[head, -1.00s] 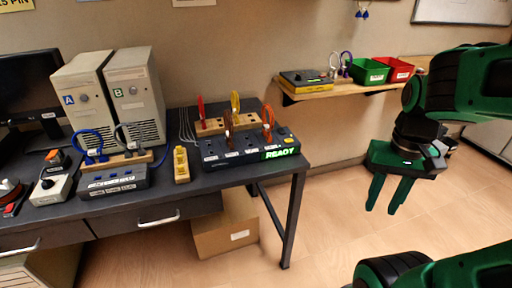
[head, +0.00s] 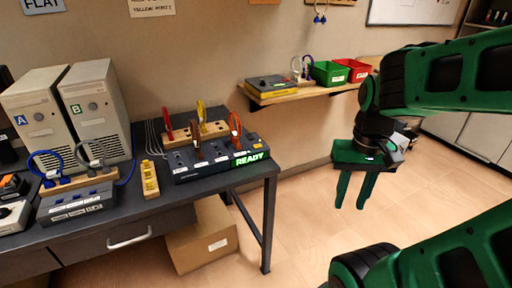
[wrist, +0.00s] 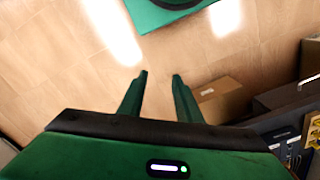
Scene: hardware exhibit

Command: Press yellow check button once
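No button clearly marked as the yellow check button can be read at this size. A yellow block (head: 150,180) with small raised parts lies on the dark table, left of the READY panel (head: 221,157). The panel is dark with a lit green sign, and red, brown, yellow and orange looped leads stand at it. A grey box with a yellow lower edge (head: 272,87) sits on the wall shelf. My gripper (head: 349,207) is open and empty, fingers down, over the floor right of the table. In the wrist view my gripper (wrist: 160,76) shows a clear gap between its fingers.
The dark table (head: 120,235) also holds two computer towers and a blue-lead panel (head: 77,203). The wooden shelf (head: 302,92) carries a green bin (head: 330,74) and a red bin. A cardboard box (head: 203,240) stands under the table. Floor at right is open.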

